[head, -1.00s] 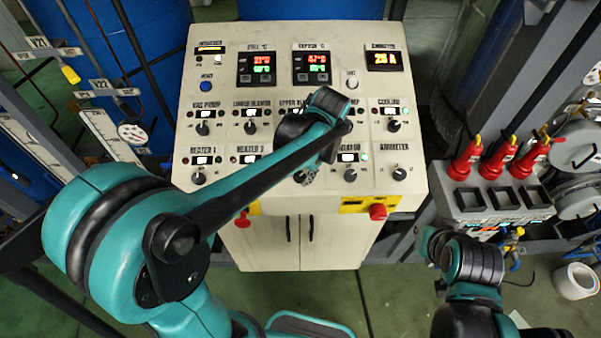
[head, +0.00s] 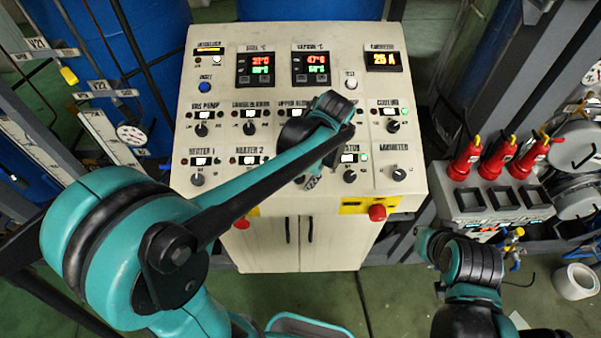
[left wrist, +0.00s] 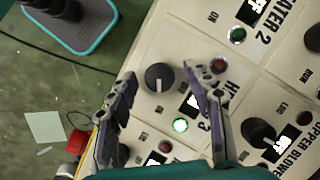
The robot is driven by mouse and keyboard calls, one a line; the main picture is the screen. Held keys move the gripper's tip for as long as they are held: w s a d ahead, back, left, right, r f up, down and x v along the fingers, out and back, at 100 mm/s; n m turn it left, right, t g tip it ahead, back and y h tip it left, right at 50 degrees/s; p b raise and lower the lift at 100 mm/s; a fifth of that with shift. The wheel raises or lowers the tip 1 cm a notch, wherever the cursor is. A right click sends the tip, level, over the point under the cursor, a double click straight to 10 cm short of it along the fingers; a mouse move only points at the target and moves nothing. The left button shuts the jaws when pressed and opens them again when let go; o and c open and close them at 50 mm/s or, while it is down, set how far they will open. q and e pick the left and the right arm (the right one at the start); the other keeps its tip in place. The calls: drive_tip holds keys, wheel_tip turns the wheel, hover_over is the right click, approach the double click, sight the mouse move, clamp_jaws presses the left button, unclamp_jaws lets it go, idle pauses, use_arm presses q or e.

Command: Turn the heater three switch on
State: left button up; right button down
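The heater three switch is a black round knob (left wrist: 158,78) with a pale pointer line. In the left wrist view it lies between the fingertips of my left gripper (left wrist: 173,72), which is open. The right finger partly covers the label. In the head view my left arm hides this switch. My right gripper (head: 428,245) is small at the right, its fingers unclear.
The control panel (head: 185,140) carries several similar knobs, including heater 2 (head: 247,180) and upper blower (left wrist: 258,133). Red stop buttons (head: 377,212) sit on its front edge.

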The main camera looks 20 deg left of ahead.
use_arm(q)
drive_tip(key=shift+r, duration=0.1)
drive_tip(key=v, duration=1.2)
